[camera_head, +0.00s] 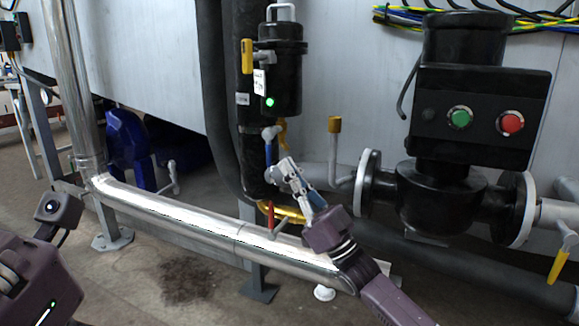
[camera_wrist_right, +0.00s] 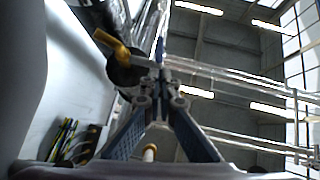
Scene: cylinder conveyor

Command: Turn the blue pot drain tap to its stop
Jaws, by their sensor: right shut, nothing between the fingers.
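The black pot (camera_head: 281,75) hangs on the grey wall with a green light on its side. Its drain tap has a blue handle (camera_head: 268,153) that points down below the pot. My right gripper (camera_head: 280,170) is shut and empty, just below and right of the blue handle. I cannot tell whether it touches the handle. In the right wrist view the closed fingertips (camera_wrist_right: 156,88) lie just below a narrow blue strip (camera_wrist_right: 160,48) that looks like the handle. My left arm enters at the lower left; its gripper is out of view.
A yellow handle (camera_head: 247,56) is on the pot's left side. A black valve body with green and red buttons (camera_head: 511,122) stands at right. A yellow-capped pipe (camera_head: 334,150) stands close right of my gripper.

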